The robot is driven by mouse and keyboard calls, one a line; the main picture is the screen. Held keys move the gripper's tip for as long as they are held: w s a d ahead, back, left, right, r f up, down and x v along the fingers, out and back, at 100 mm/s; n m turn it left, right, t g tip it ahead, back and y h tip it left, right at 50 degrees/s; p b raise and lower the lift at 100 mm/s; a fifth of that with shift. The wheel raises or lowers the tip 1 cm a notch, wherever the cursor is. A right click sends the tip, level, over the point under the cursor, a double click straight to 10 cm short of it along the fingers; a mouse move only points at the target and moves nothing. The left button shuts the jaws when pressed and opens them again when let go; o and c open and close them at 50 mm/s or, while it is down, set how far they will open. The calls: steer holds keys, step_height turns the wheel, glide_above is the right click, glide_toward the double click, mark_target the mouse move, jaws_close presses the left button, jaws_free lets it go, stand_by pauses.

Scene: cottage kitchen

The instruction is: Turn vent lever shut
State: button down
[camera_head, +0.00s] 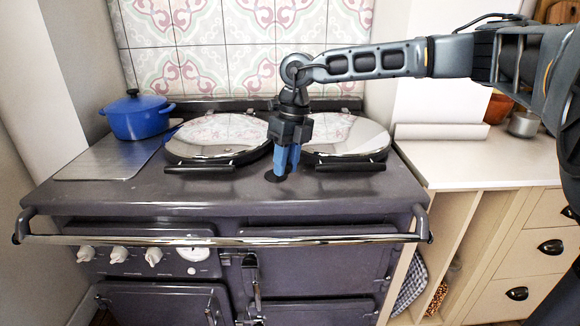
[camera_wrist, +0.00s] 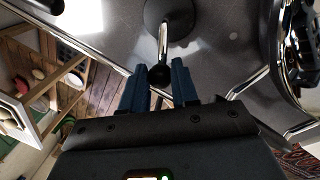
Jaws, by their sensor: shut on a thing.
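The vent lever (camera_wrist: 163,42) shows in the wrist view as a short shiny rod with a black ball knob, rising from a round dark base (camera_wrist: 178,14) on the range top. My gripper (camera_wrist: 159,78) has its blue fingers on either side of the knob and is shut on it. In the head view my gripper (camera_head: 284,172) points down at the range top between the two round lids. The dark base (camera_head: 271,178) shows partly there, beside the fingertips. The lever itself is hidden behind the fingers in that view.
Two shiny round lids, left (camera_head: 215,138) and right (camera_head: 345,138), flank my gripper closely. A blue pot (camera_head: 138,117) stands at the back left by a metal plate (camera_head: 105,164). A chrome rail (camera_head: 220,240) runs along the range front. A pale counter (camera_head: 475,160) lies to the right.

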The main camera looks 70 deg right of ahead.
steer(key=m+b, duration=0.1)
steer(key=w+a+m+b, duration=0.1)
steer(key=m, duration=0.1)
steer(key=shift+f+t+b, duration=0.2)
steer(key=shift+t+b, duration=0.1)
steer(key=shift+b, duration=0.05)
steer(key=shift+w+a+r+m+h+b, duration=0.1)
steer(key=shift+w+a+m+h+b, duration=0.1)
steer(key=shift+m+b, duration=0.45)
steer(key=shift+w+a+r+m+h+b, duration=0.1)
steer(key=shift+w+m+h+b, duration=0.1)
steer(key=shift+m+b, duration=0.45)
steer(key=shift+m, duration=0.3)
steer(key=c, duration=0.9)
jaws_free()
steer(key=shift+o, duration=0.2)
steer(key=shift+s+d+r, duration=0.15)
steer(key=shift+s+r, duration=0.05)
steer(key=shift+r, duration=1.1)
steer(key=shift+s+d+r, duration=0.1)
steer(key=shift+s+r, duration=0.1)
steer(key=shift+r, duration=1.05)
steer(key=shift+s+d+r, duration=0.15)
steer(key=shift+s+r, duration=0.05)
steer(key=shift+r, duration=1.1)
